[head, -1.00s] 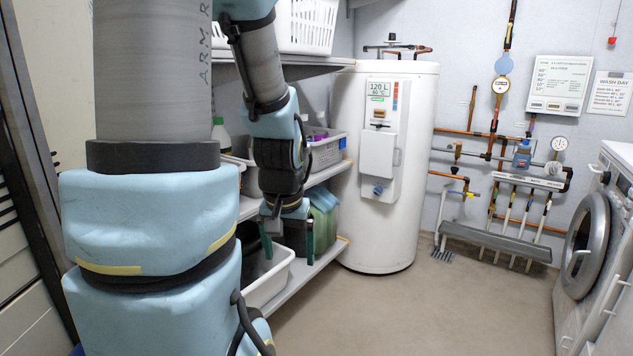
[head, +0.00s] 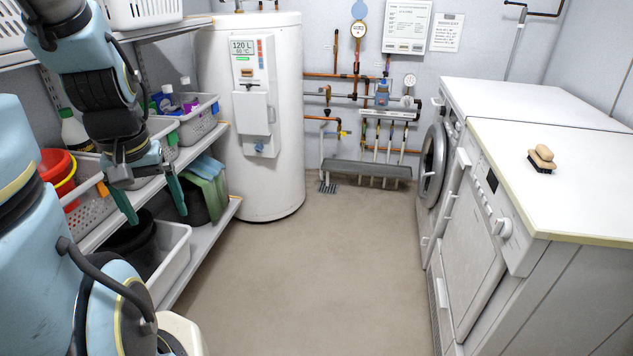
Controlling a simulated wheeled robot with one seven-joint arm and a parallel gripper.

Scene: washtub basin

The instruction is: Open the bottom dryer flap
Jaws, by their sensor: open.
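Two white front-loading machines stand side by side on the right. The nearer one (head: 473,264), which looks like the dryer, has a rectangular door panel, a vertical handle, a small dark display and a knob. A narrow slotted strip (head: 439,312) runs low along its front and may be the bottom flap; I see it at a steep angle and cannot tell whether it is shut. The farther machine (head: 432,164) has a round door. My gripper (head: 151,199) hangs open and empty at the left, in front of the shelves, far across the floor from the machines.
Shelves (head: 215,212) on the left hold baskets, a red bucket (head: 56,166), bottles and green cloths. A white water heater (head: 274,180) stands at the back. Pipes and a grey rail (head: 368,169) line the back wall. A brush (head: 542,158) lies on the worktop. The middle floor is clear.

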